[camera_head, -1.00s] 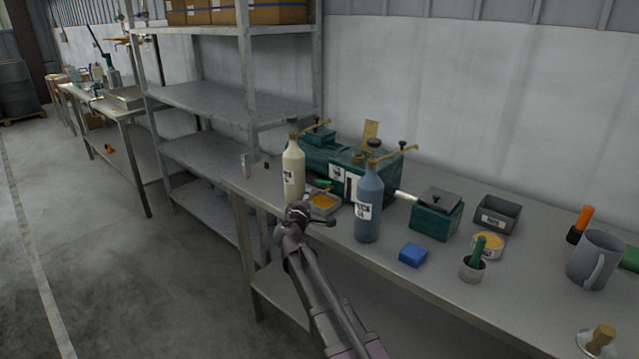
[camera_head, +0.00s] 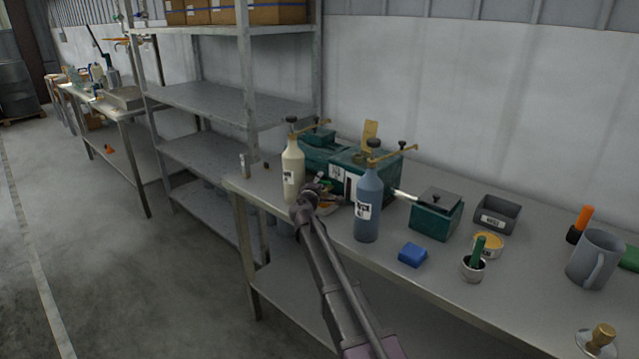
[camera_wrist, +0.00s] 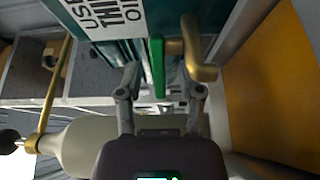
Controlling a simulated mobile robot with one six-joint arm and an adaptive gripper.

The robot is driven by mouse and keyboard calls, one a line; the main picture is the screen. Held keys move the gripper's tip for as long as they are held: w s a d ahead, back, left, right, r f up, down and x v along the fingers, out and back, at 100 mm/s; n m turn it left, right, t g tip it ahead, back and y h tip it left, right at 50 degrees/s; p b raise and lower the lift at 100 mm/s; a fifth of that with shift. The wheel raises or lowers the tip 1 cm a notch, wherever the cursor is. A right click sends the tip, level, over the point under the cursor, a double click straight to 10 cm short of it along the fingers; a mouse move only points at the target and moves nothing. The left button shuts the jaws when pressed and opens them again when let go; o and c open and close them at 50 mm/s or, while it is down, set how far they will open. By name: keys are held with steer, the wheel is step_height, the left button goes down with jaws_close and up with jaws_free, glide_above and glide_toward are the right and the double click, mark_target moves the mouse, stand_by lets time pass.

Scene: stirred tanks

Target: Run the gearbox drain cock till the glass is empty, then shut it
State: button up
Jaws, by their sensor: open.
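The teal gearbox (camera_head: 350,170) stands at the back of the bench, partly behind the two bottles. In the wrist view its wall (camera_wrist: 185,8) carries a white label. A brass drain cock (camera_wrist: 201,62) with a bent spout and a green lever (camera_wrist: 157,66) projects from it. My gripper (camera_wrist: 160,75) is open, with one finger on each side of the lever in the picture; I cannot tell whether either touches it. In the head view my gripper (camera_head: 318,190) is between the cream and blue bottles. The amber-filled tray (camera_wrist: 275,85) lies beside the cock. I cannot make out the glass.
A cream pump bottle (camera_head: 293,172) stands close left of my gripper, a blue one (camera_head: 368,205) close right. A blue block (camera_head: 412,255), a small teal box (camera_head: 436,218) and a grey bin (camera_head: 497,214) are further right.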

jaws_close()
steer(key=shift+s+d+n+y, duration=0.15)
steer(key=shift+n+y, duration=0.25)
steer(key=shift+y, duration=0.2)
steer(key=shift+s+n+y, duration=0.25)
steer(key=shift+n+y, duration=0.75)
steer(key=shift+y, duration=0.6)
steer(key=shift+s+n+y, duration=0.2)
steer(key=shift+n+y, duration=0.6)
steer(key=shift+y, duration=0.4)
steer(key=shift+s+n+y, duration=0.2)
steer(key=shift+n+y, duration=0.6)
steer(key=shift+y, duration=0.4)
steer(key=shift+g+y, duration=0.3)
jaws_free()
